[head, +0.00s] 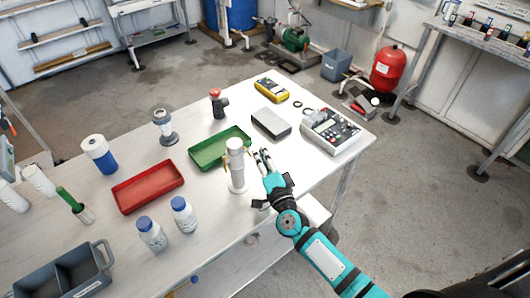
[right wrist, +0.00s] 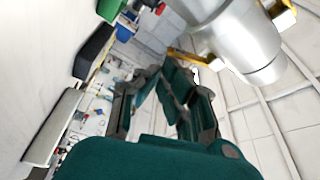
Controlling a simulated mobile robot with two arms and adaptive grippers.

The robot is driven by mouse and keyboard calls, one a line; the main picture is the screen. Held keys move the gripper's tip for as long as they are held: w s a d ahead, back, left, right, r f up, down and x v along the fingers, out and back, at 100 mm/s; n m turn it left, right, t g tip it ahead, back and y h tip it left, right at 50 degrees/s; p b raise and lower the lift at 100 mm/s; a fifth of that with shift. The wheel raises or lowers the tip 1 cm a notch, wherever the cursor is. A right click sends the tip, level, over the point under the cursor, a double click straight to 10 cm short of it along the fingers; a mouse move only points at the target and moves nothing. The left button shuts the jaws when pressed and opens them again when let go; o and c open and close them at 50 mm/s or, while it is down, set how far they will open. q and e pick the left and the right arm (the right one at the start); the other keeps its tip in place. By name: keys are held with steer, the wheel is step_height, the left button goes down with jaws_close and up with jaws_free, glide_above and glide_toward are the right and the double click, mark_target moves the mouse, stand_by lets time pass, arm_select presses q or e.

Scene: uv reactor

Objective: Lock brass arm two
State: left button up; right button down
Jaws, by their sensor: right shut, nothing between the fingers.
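The silver UV reactor cylinder (head: 236,178) stands upright on the white table. It fills the upper right of the right wrist view (right wrist: 240,35). One brass arm (head: 225,161) shows on its left side in the head view. In the right wrist view, one brass arm (right wrist: 283,18) is at the cylinder's far right and another (right wrist: 184,54) is at its left, close to my fingertips. I cannot tell which is arm two. My right gripper (head: 263,156) is shut and empty, just right of the cylinder; it also shows in the right wrist view (right wrist: 168,75). My left gripper is out of view.
A green tray (head: 205,162) lies behind the cylinder and a red tray (head: 148,202) to its left. White bottles (head: 152,236) stand at the front. A dark box (head: 270,124) and a grey meter (head: 330,133) lie behind my right gripper. The table's right edge is close.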

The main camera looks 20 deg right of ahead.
steer(key=m+p, duration=0.1)
steer(key=a+m+g+p, duration=0.1)
steer(key=m, duration=0.1)
steer(key=f+m+p, duration=0.1)
steer(key=shift+s+a+f+m+g, duration=0.1)
steer(key=shift+s+a+m+g, duration=0.15)
steer(key=shift+s+m+g, duration=0.05)
steer(key=shift+f, duration=0.1)
steer(key=shift+w+d, duration=0.1)
steer(key=shift+d, duration=0.05)
